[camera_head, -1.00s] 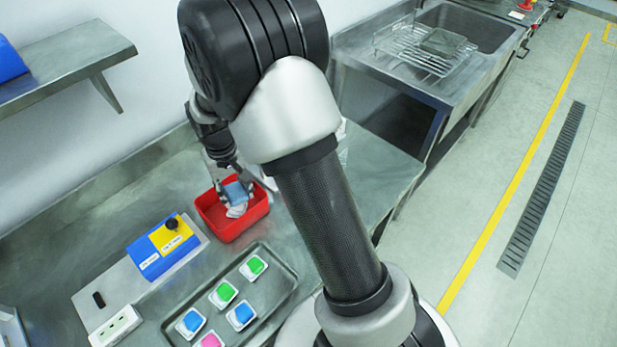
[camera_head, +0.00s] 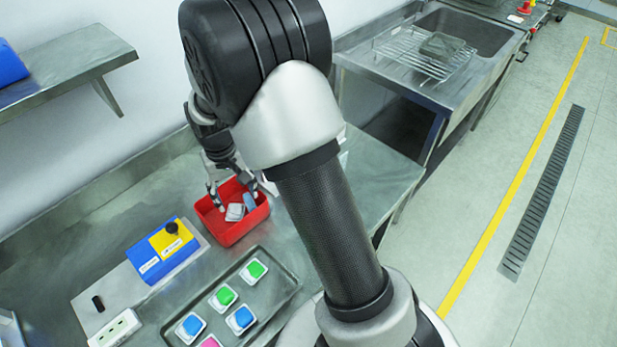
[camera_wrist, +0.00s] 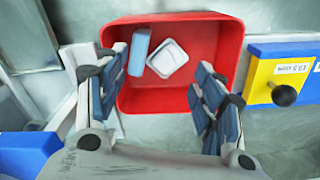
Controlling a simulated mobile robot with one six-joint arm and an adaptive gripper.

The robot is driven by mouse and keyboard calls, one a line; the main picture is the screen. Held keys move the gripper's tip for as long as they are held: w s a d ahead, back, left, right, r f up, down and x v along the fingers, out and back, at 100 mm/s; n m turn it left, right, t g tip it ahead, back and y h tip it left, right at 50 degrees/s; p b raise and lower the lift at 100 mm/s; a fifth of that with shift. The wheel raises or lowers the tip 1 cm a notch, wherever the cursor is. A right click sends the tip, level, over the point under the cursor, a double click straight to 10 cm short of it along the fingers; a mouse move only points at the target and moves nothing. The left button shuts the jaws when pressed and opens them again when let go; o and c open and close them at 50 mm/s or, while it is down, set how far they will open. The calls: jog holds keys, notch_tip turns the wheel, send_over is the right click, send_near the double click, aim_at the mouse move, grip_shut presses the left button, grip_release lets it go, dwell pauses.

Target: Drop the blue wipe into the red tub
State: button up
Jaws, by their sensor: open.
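The red tub (camera_head: 232,229) stands on the steel counter, and it fills the upper middle of the wrist view (camera_wrist: 217,35). The blue wipe (camera_wrist: 140,52) lies inside the tub near its left side in the wrist view; it also shows in the head view (camera_head: 249,201). A white, rounded-square item (camera_wrist: 167,59) lies beside it in the tub (camera_head: 234,212). My gripper (camera_wrist: 160,108) is open and empty over the tub, its fingers spread wide apart. In the head view my gripper (camera_head: 241,190) is just above the tub's rim.
A blue and yellow box with a black knob (camera_head: 163,251) stands left of the tub. A metal tray (camera_head: 281,284) with several coloured, white-edged pieces lies in front. A wall shelf (camera_head: 70,68) is at upper left. A sink with a wire rack (camera_head: 400,57) is behind.

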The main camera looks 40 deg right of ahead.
notch_tip(320, 180, up, 11)
jog(key=shift+r, duration=0.2)
dwell(0.5)
jog(key=s+r+t, duration=0.2)
jog(key=s+r, duration=0.8)
jog(key=s, duration=0.3)
jog(key=s+n+t, duration=0.1)
jog(key=s+t, duration=0.1)
jog(key=s, duration=1)
jog(key=shift+s+t, duration=0.15)
jog(key=shift+t, duration=0.15)
jog(key=shift+d, duration=0.1)
jog(key=shift+c, duration=0.3)
dwell(0.8)
